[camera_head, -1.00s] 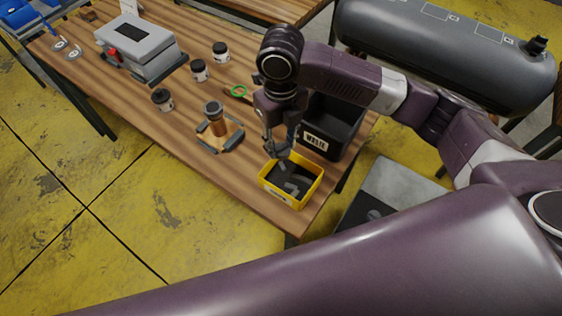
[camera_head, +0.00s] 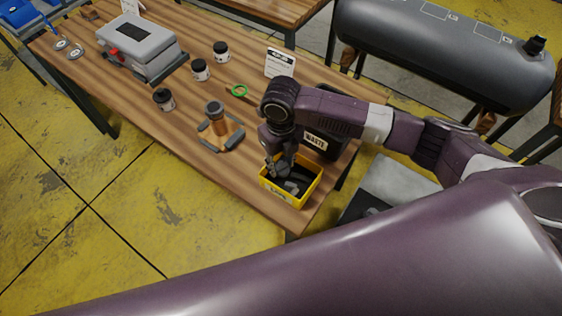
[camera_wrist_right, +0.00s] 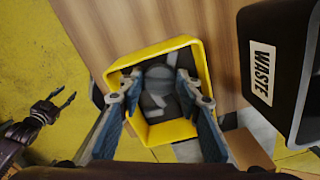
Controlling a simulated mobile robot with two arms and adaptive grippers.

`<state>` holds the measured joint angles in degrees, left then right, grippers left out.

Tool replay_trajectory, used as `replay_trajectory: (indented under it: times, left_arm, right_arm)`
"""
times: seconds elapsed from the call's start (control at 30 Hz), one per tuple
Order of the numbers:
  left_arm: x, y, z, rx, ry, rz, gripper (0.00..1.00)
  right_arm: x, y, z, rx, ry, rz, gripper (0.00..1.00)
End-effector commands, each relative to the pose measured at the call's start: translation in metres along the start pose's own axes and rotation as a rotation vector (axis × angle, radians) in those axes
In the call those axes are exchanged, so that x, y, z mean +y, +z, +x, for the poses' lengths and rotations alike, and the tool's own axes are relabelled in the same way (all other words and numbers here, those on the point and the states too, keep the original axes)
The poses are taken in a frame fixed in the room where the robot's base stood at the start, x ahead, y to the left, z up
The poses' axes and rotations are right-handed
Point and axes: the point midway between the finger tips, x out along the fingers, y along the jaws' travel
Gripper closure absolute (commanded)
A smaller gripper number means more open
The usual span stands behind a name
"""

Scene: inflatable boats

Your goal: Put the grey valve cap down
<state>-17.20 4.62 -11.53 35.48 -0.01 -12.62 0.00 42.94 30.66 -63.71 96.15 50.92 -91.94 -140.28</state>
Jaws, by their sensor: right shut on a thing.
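The grey valve cap (camera_wrist_right: 158,74) shows as a rounded grey shape between the fingertips of my right gripper (camera_wrist_right: 160,88) in the right wrist view. The gripper is shut on it, pointing down into the yellow bin (camera_wrist_right: 151,52). In the head view my right gripper (camera_head: 279,168) is low at the back of the yellow bin (camera_head: 291,198), and the cap is hidden there. Other grey pieces lie in the bin; whether the cap touches them I cannot tell. My left gripper (camera_wrist_right: 56,102) is open and empty at the left of the wrist view, away from the bin.
A black waste bin (camera_head: 318,145) stands right behind the yellow bin. A tool stand (camera_head: 216,126), several dark-lidded jars (camera_head: 200,70), a green ring (camera_head: 239,90) and a grey device (camera_head: 137,45) are on the wooden table (camera_head: 160,125). A dark tank (camera_head: 445,45) is beyond.

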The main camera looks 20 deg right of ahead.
Motion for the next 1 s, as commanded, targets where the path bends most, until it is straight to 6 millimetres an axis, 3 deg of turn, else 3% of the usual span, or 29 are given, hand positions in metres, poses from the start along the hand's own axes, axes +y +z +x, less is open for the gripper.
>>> replay_trajectory:
  times: [0.2,0.23,0.37,0.67,0.87,1.0]
  left_arm:
    - [0.000,0.000,0.002,0.000,0.000,-0.001,0.60]
    - [0.000,0.000,0.002,0.000,0.000,-0.001,0.60]
    - [0.000,0.000,0.002,0.000,0.000,-0.001,0.60]
    - [0.000,0.000,0.001,0.001,0.000,-0.002,0.60]
    - [0.000,0.000,0.006,0.001,0.000,-0.002,0.60]
    - [0.001,0.000,0.014,0.002,0.000,-0.002,0.60]
  right_arm:
    - [0.000,0.000,0.007,0.000,0.000,0.000,0.78]
    - [0.000,0.000,0.006,0.000,0.000,0.000,0.65]
    - [0.000,0.000,0.006,0.000,0.000,0.000,0.51]
    - [0.000,0.000,0.004,0.000,0.000,0.000,0.51]
    - [0.000,0.002,-0.018,-0.005,0.000,-0.002,0.51]
    - [0.000,0.002,-0.049,-0.008,0.000,-0.002,0.51]
